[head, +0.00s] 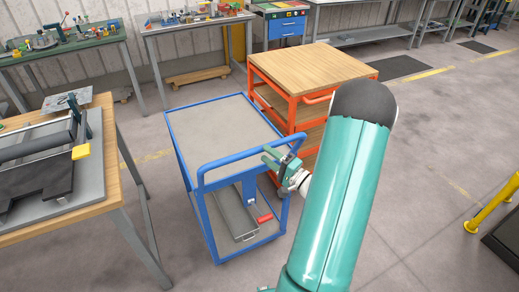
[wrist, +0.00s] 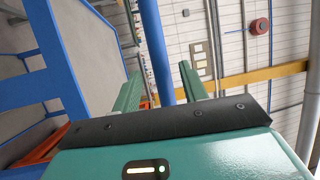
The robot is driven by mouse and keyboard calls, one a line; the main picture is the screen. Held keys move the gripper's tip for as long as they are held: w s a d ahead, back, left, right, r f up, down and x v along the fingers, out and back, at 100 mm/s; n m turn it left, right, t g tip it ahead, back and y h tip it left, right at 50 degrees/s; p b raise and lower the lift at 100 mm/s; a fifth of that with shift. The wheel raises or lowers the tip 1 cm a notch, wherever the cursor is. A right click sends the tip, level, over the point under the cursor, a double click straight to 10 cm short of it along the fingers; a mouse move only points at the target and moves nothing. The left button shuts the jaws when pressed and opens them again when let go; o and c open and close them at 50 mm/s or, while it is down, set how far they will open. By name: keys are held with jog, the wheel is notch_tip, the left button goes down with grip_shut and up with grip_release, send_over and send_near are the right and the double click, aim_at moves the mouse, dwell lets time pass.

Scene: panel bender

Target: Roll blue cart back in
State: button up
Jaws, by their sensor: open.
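The blue cart (head: 222,125) stands upright on the floor in the middle of the head view, with a bare grey top. Its raised blue handle (head: 228,161) is on the near side. My gripper (head: 274,157) is at the right end of this handle, with its jaws open. In the wrist view my gripper (wrist: 160,82) has one finger on each side of a blue bar (wrist: 156,45), which appears to be the handle. Whether a finger touches the bar cannot be told. The cart's blue frame (wrist: 60,62) also shows at the left there.
An orange cart (head: 310,68) with a wooden top stands close behind the blue cart's right side. A wooden workbench (head: 112,190) is at the left. A red-handled item (head: 264,217) lies on the cart's lower shelf. A yellow rail (head: 492,203) stands at right. The floor between is clear.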

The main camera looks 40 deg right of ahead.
aim_at(260, 149)
jog(key=shift+x, duration=2.15)
grip_shut()
